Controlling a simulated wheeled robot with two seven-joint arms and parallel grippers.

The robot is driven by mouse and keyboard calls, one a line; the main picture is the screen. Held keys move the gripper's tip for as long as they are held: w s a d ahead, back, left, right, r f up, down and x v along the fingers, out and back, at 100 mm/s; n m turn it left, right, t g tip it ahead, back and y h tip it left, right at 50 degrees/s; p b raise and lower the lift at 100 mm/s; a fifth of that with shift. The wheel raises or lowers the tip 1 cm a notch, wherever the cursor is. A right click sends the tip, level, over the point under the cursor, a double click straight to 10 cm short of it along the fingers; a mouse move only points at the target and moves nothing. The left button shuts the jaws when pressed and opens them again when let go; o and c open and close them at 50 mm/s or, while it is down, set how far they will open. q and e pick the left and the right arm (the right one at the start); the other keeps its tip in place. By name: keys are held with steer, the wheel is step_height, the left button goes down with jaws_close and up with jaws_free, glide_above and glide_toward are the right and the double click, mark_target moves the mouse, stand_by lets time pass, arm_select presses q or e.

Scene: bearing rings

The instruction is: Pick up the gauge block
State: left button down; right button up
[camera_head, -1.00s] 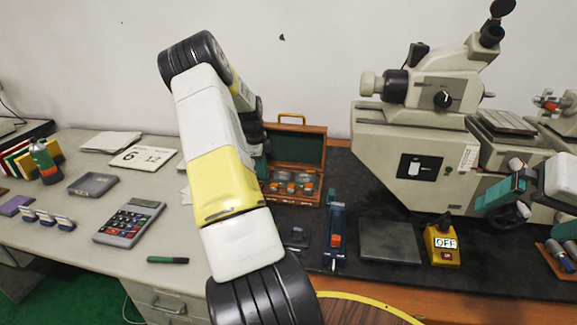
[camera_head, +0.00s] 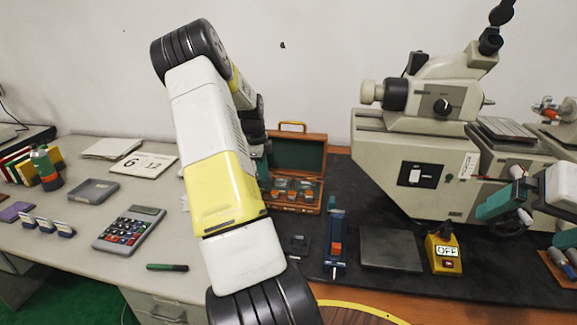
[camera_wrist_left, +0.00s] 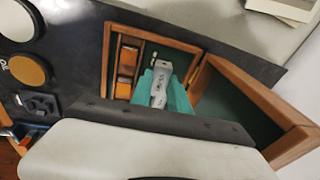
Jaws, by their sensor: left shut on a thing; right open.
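The gauge block (camera_wrist_left: 160,88) is a small silver-grey block with dark markings, seen in the left wrist view. My left gripper (camera_wrist_left: 162,92) has teal fingers shut on it. They hold it over the open wooden case (camera_wrist_left: 107,62), whether clear of the case I cannot tell. In the head view the case (camera_head: 322,165) stands at the back of the dark mat with its green-lined lid up. My left arm hides most of the left gripper and the block there. My right gripper (camera_head: 506,203) is open and empty at the right, in front of the microscope-like machine.
Several orange-brown pieces (camera_head: 292,194) sit in the case. A blue stand (camera_head: 337,240), a grey plate (camera_head: 390,249) and a yellow OFF switch box (camera_head: 443,250) are on the mat. A large beige machine (camera_head: 430,150) fills the right. A calculator (camera_head: 130,229) lies left.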

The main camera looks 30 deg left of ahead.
arm_select(q)
steer(key=s+d+r, duration=0.1)
steer(key=s+d, duration=0.7)
steer(key=s, duration=0.2)
steer(key=shift+s+d+r, duration=0.15)
steer(key=shift+d+r, duration=0.05)
steer(key=shift+d, duration=0.1)
